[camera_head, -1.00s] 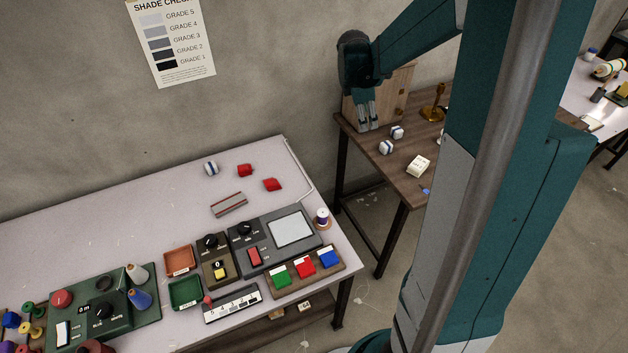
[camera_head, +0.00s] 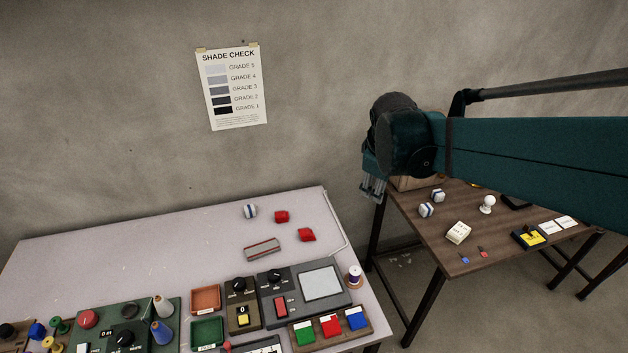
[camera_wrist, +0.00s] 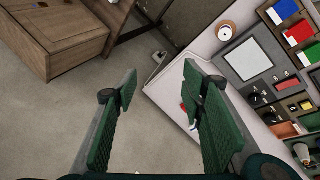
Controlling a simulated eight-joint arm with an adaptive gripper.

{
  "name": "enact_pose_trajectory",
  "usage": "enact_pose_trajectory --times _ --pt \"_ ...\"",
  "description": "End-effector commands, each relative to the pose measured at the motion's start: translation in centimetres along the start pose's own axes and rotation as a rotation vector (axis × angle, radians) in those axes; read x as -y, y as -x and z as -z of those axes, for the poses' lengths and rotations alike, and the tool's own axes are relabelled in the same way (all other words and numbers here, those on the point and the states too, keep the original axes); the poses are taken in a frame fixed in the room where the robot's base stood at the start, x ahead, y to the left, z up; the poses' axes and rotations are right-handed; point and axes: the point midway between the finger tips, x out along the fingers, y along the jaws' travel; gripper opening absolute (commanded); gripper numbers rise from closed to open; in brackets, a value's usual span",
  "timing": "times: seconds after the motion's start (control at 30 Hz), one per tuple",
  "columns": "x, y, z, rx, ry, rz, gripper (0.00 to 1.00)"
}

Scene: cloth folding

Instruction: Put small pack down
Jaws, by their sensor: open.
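A small white pack with blue bands (camera_head: 250,211) lies on the pale table (camera_head: 120,250), near its back edge. Two similar banded packs, one behind (camera_head: 438,195) and one in front (camera_head: 426,210), lie on the brown table. My gripper (camera_head: 373,188) hangs beside the brown table's left end, near the gap between the tables. It is apart from all the packs. In the wrist view my gripper (camera_wrist: 160,80) has its green-padded fingers spread with nothing held between them. Something small, red and white is partly hidden behind the right finger there.
A wooden box (camera_wrist: 62,38) stands on the brown table (camera_head: 455,262). The pale table's back left is clear.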

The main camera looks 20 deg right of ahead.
Motion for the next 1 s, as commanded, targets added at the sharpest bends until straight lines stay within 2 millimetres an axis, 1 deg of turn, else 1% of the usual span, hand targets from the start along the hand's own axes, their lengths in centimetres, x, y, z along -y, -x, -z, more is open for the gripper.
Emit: enact_pose_trajectory --times 0.03,0.3,0.5,0.8,1.0 --pt "1.1 0.7 0.0 -0.013 -0.027 0.000 0.41" --pt "5.6 3.9 -0.1 -0.086 -0.201 0.004 0.41" --pt "9.1 5.7 -0.4 -0.138 -0.329 0.017 0.41" --pt "14.2 7.9 -1.2 -0.213 -0.523 0.055 0.41" --pt "17.4 8.8 -1.9 -0.257 -0.646 0.087 0.41"
